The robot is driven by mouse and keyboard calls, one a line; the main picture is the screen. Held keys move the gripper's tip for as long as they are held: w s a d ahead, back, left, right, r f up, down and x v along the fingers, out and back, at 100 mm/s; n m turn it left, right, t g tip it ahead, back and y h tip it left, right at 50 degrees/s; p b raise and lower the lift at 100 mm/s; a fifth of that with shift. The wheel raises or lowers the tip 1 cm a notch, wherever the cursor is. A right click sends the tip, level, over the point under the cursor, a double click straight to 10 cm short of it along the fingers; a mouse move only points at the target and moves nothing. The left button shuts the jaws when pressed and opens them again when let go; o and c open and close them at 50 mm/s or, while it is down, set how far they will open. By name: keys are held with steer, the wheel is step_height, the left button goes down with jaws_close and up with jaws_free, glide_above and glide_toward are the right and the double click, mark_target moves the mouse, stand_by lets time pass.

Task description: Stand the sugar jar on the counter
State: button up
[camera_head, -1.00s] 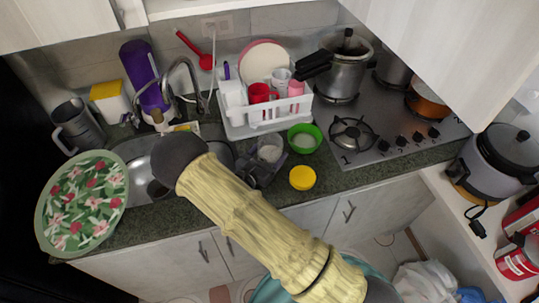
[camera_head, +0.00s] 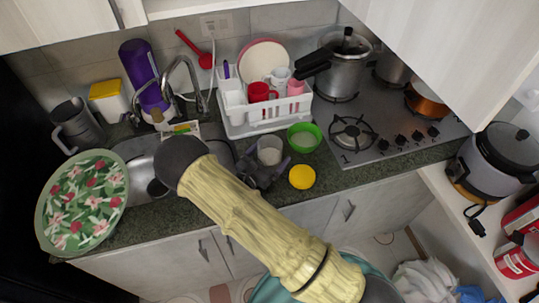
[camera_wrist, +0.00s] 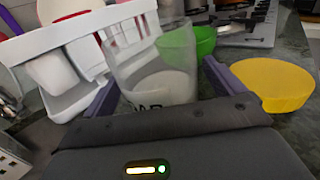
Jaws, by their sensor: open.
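The sugar jar (camera_head: 270,149) is a clear container with white contents, next to the dish rack on the counter. It looks roughly upright in the head view; its base is hidden behind my gripper. In the wrist view the jar (camera_wrist: 155,75) stands between my two fingers, with part of a dark label showing low down. My gripper (camera_head: 264,167) is open around it, one purple-grey finger on each side. In the wrist view a gap shows between the jar and the right finger of my gripper (camera_wrist: 165,90); contact on the left is unclear. The counter (camera_head: 345,180) is dark speckled stone.
A round yellow item (camera_head: 302,177) lies to the right of my gripper. The white dish rack (camera_head: 262,115) stands behind, the sink (camera_head: 140,172) to the left, the stove (camera_head: 385,125) to the right.

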steer(key=shift+s+a+b, duration=0.3)
steer(key=shift+s+a, duration=0.05)
steer(key=shift+s, duration=0.1)
steer(key=b+v, duration=0.3)
steer(key=v, duration=0.8)
steer(key=shift+r, duration=0.1)
